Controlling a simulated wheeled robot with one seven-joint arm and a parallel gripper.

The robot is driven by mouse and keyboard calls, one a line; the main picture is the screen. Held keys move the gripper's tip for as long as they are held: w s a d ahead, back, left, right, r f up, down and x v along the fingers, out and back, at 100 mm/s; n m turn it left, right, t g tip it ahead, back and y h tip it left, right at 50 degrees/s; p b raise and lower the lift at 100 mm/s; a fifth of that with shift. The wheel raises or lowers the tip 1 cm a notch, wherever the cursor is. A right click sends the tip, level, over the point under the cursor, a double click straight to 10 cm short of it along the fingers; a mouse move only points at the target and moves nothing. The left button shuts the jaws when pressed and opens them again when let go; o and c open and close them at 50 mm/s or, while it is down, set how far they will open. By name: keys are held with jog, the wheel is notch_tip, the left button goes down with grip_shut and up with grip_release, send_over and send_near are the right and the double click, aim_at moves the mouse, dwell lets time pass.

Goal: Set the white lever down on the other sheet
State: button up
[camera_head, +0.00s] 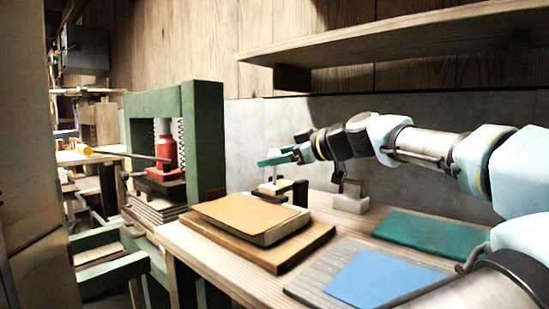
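My gripper (280,157) is at the end of my arm, above the back part of the bench, behind the tan-topped board. Its fingers are small here and a green part shows at its end; I cannot tell whether it is open or shut. A small pale piece (272,153) shows right at the gripper. I cannot tell whether it is the white lever or whether it is held. A blue sheet (378,279) lies on a grey slatted board at the front right. A dark green sheet (432,234) lies flat behind it, to the right.
A tan-topped slab (248,215) on a wooden board fills the bench's left part. Behind it are a small pale-topped block (275,187) and a pale block with a dark bracket (350,202). A green press (205,140) stands left. A shelf (390,40) hangs above my arm.

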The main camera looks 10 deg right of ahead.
jog(key=shift+o, duration=1.2)
jog(key=shift+d, duration=0.1)
jog(key=v, duration=1)
jog(key=shift+s+d, duration=0.2)
jog(key=shift+s, duration=0.05)
jog(key=shift+r, duration=0.15)
